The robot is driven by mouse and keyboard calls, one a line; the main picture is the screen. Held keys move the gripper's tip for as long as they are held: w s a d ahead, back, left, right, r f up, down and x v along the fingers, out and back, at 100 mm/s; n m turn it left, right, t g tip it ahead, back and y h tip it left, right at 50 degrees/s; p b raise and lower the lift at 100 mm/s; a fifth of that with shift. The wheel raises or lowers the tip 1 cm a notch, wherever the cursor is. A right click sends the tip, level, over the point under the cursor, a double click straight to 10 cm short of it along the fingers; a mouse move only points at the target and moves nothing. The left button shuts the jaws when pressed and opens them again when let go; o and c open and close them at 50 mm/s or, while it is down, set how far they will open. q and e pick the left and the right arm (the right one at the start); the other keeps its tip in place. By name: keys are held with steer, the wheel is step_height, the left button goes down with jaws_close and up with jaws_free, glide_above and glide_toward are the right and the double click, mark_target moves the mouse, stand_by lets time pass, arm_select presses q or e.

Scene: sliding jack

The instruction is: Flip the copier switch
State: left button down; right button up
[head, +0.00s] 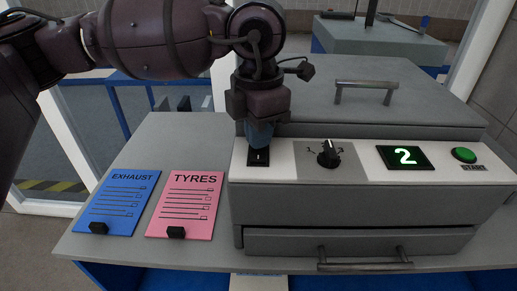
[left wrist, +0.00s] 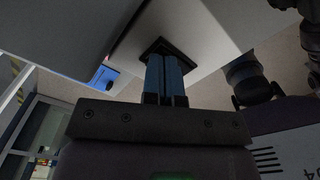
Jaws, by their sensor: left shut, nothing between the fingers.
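The grey copier (head: 360,210) stands on the table, with a white control strip along its front top edge. Its black switch (head: 258,158) is at the left end of the strip, and its plate also shows in the left wrist view (left wrist: 178,50). My left gripper (head: 259,146) is shut with nothing between its blue fingers. It points down at the switch, with its fingertips at or just above it; I cannot tell if they touch. In the left wrist view the closed fingers (left wrist: 166,62) cover part of the switch. My right gripper is not seen in the head view.
Right of the switch are a black dial (head: 328,153), a display (head: 406,157) reading 2 and a green start button (head: 464,155). The lid handle (head: 366,86) stands up behind. A blue exhaust sheet (head: 118,202) and a pink tyres sheet (head: 186,204) lie left of the copier.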

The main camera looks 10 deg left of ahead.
arm_select(q)
steer(key=shift+f, duration=0.15)
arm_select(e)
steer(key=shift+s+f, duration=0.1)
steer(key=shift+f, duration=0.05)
arm_select(q)
steer(key=shift+f, duration=0.1)
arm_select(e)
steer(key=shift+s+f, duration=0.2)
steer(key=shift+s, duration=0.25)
arm_select(q)
steer(key=shift+r+p, duration=0.95)
steer(key=shift+r, duration=1.25)
steer(key=shift+r+p, duration=0.35)
steer(key=shift+r, duration=1)
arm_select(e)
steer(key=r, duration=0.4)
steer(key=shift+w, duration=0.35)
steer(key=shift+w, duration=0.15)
